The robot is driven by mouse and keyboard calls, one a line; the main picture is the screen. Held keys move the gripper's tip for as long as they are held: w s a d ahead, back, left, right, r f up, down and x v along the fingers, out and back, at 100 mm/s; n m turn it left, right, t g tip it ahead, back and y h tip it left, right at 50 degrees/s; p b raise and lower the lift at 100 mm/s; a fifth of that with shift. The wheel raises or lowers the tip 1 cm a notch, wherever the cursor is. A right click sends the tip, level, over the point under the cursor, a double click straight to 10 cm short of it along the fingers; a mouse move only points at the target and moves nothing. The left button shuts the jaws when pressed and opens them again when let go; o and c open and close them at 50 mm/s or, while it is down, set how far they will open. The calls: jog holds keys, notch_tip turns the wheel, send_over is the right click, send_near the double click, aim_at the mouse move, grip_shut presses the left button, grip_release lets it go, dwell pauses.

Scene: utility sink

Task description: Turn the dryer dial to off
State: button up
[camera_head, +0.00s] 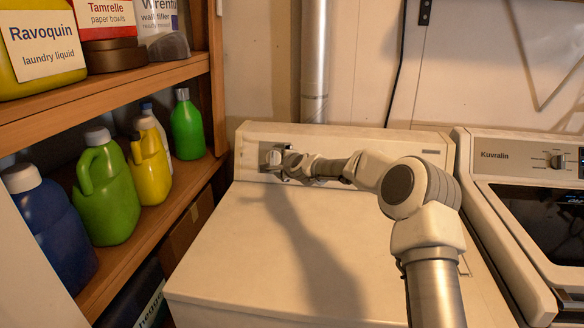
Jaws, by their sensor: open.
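The dryer (230,260) is the cream machine in the middle, with a raised control panel (400,152) along its back. The dryer dial (273,157) is a pale round knob at the left end of that panel. My arm reaches across the dryer top to the left. My gripper (283,163) is at the dial, with its fingers around or right against it; I cannot tell whether they touch it. The gripper is open. The fingers partly cover the dial, and its pointer and markings are too small to read.
A Kuvalin machine (495,155) with its own knob (556,160) stands close on the right. A wooden shelf (150,235) with several bottles and jugs is on the left. A metal pipe (313,60) runs up the wall behind the dryer. The dryer top is clear.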

jog(key=b+v, duration=0.1)
jog(key=v, duration=1.2)
jog(key=shift+s+f, duration=0.1)
jog(key=shift+s, duration=0.05)
